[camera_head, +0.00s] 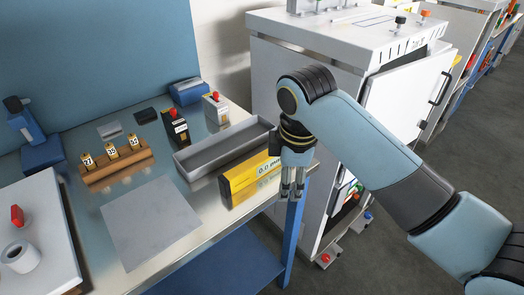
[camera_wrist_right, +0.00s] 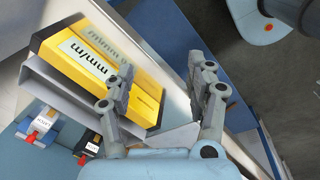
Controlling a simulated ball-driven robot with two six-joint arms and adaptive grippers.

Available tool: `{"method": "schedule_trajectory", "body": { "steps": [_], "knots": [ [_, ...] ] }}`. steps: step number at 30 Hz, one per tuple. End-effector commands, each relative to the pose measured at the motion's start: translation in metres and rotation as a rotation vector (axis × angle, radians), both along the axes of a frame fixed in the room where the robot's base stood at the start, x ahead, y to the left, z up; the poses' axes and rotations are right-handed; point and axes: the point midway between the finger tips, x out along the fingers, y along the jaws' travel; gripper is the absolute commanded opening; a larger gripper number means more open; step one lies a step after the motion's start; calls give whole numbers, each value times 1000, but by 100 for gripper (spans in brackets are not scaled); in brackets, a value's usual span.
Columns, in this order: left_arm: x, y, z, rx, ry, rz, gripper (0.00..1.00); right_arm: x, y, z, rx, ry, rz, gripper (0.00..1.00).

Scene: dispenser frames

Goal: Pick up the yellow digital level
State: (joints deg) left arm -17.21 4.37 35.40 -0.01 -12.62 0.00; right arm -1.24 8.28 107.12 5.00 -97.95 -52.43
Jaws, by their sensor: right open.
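The yellow digital level (camera_head: 238,183) is a yellow block with a white label and a dark end. It lies at the table's right front edge, beside the grey tray. In the right wrist view the level (camera_wrist_right: 150,92) fills the upper left, its label reading mm/m. My right gripper (camera_head: 292,192) hangs pointing down at the level's right end, by the table edge. In the wrist view its open fingers (camera_wrist_right: 163,75) are apart and empty, the left one overlapping the level's end in the picture. Part of the level is hidden behind my gripper. My left gripper is not in view.
The long grey tray (camera_head: 186,160) stands just behind the level. A wooden holder (camera_head: 117,167) with small bottles, a black box (camera_head: 175,127) and a white box (camera_head: 215,108) stand farther back. A grey mat (camera_head: 150,222) lies left. A white cabinet (camera_head: 345,40) stands right of the table.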

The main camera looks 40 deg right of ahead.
Motion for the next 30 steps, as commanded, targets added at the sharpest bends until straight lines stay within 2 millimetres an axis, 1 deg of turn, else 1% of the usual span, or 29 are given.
{"method": "schedule_trajectory", "body": {
  "steps": [1,5,9,12,16,17,19,25,30],
  "knots": [
    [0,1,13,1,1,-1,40,13,-1,27,-9,2,64,56],
    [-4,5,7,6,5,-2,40,44,-6,27,-15,53,243,56],
    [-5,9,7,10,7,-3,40,75,-11,37,-14,96,425,56],
    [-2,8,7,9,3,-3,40,95,-14,47,-7,119,545,56],
    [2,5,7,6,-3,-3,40,111,-16,55,4,144,662,56],
    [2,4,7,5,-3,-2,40,113,-17,55,5,147,679,56],
    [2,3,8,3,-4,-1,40,115,-17,48,9,153,700,56],
    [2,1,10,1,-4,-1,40,115,-16,16,9,152,703,56],
    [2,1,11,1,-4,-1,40,114,-16,1,8,151,703,56]
  ]
}}
